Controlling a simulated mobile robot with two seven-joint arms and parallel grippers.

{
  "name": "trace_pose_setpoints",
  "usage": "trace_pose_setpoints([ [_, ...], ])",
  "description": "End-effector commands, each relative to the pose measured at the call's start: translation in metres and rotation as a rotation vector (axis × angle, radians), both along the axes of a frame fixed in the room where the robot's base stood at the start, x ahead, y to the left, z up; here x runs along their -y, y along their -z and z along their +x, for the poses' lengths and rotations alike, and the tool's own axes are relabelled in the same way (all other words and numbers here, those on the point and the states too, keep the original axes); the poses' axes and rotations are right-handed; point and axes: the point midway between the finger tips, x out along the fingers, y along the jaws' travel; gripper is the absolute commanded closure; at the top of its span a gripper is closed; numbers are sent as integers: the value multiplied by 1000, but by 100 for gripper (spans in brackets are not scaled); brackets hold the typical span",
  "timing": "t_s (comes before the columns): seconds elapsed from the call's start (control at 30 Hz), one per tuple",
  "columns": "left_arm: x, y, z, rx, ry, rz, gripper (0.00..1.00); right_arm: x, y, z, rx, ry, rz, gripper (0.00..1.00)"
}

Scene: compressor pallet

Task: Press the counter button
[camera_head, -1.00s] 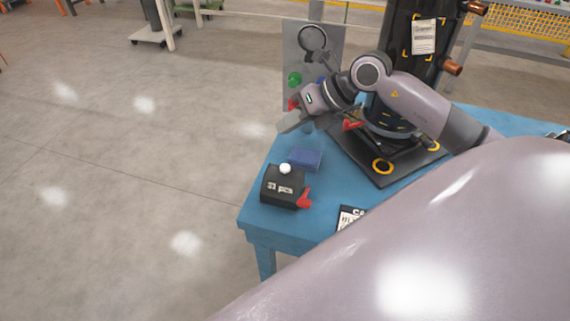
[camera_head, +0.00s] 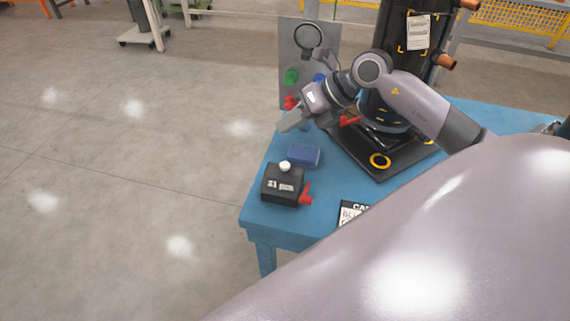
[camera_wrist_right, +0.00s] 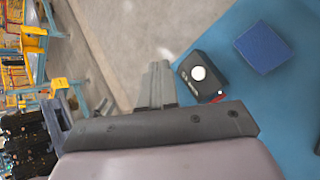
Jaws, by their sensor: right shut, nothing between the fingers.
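The counter (camera_head: 282,185) is a small black box with a white button (camera_head: 285,166) on top, a number display on its front and a red part at its right. It sits near the left corner of the blue table. My right gripper (camera_head: 284,128) is shut and empty, above the table's left edge and beyond the counter, apart from it. In the right wrist view the shut fingers (camera_wrist_right: 158,88) show just left of the counter (camera_wrist_right: 203,76) and its white button (camera_wrist_right: 198,73). My left gripper is not in view.
A blue block (camera_head: 304,156) lies just behind the counter. A black compressor on a dark base (camera_head: 370,165) stands further back. A grey panel (camera_head: 292,55) with green and red buttons stands behind my gripper. A printed card (camera_head: 352,212) lies at the front.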

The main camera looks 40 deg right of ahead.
Motion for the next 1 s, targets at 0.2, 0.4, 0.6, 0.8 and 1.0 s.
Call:
trace_pose_setpoints([
  [0.2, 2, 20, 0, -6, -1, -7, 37, 0, 27, 0, -1, 1, -1, 100],
  [0.4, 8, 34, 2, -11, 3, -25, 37, 0, 57, 0, -2, 1, 2, 100],
  [0.6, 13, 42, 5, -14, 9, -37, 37, 0, 79, 0, -1, 1, 0, 100],
  [0.8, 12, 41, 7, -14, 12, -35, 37, 0, 84, 0, 0, 1, -1, 100],
  [1.0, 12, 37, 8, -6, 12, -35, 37, 0, 83, 0, 0, 1, -1, 100],
])
